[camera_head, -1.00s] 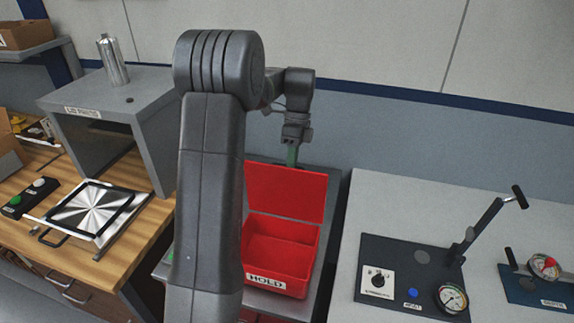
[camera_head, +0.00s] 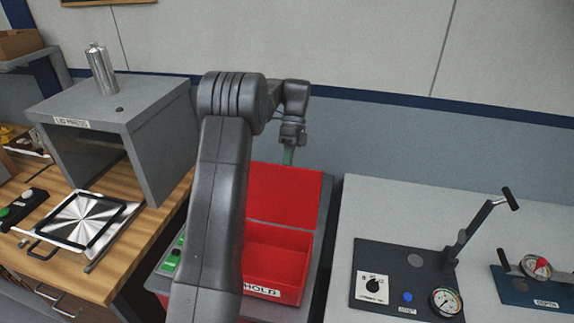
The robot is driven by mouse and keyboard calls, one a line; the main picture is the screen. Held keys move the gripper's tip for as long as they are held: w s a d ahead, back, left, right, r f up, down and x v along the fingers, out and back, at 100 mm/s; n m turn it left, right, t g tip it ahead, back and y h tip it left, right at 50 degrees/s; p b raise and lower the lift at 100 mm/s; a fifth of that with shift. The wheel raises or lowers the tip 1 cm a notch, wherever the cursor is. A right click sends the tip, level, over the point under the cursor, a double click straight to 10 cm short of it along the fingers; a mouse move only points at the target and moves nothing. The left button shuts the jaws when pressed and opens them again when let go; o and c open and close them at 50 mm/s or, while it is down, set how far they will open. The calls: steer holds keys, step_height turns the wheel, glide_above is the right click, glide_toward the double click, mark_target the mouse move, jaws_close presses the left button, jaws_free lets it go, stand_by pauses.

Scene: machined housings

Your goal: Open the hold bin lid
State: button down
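The red hold bin (camera_head: 277,258) stands on a grey surface in the middle, with its HOLD label on the front partly covered by my arm. Its red lid (camera_head: 284,195) stands raised at the back, and the inside of the bin shows empty where I can see it. My gripper (camera_head: 288,156) is at the top edge of the lid, pointing down. Its fingers are small and partly hidden behind the lid, so I cannot tell whether they are open or shut or touching the lid.
A grey lid press (camera_head: 112,110) with a metal cylinder (camera_head: 101,72) on top stands on the wooden bench at left. At right, a bench holds a dark lever fixture (camera_head: 405,280) and a depth gauge (camera_head: 537,267).

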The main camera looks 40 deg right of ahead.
steer(key=shift+f, duration=0.35)
steer(key=c, duration=1.5)
jaws_free()
steer(key=shift+r, duration=0.2)
steer(key=shift+r, duration=0.1)
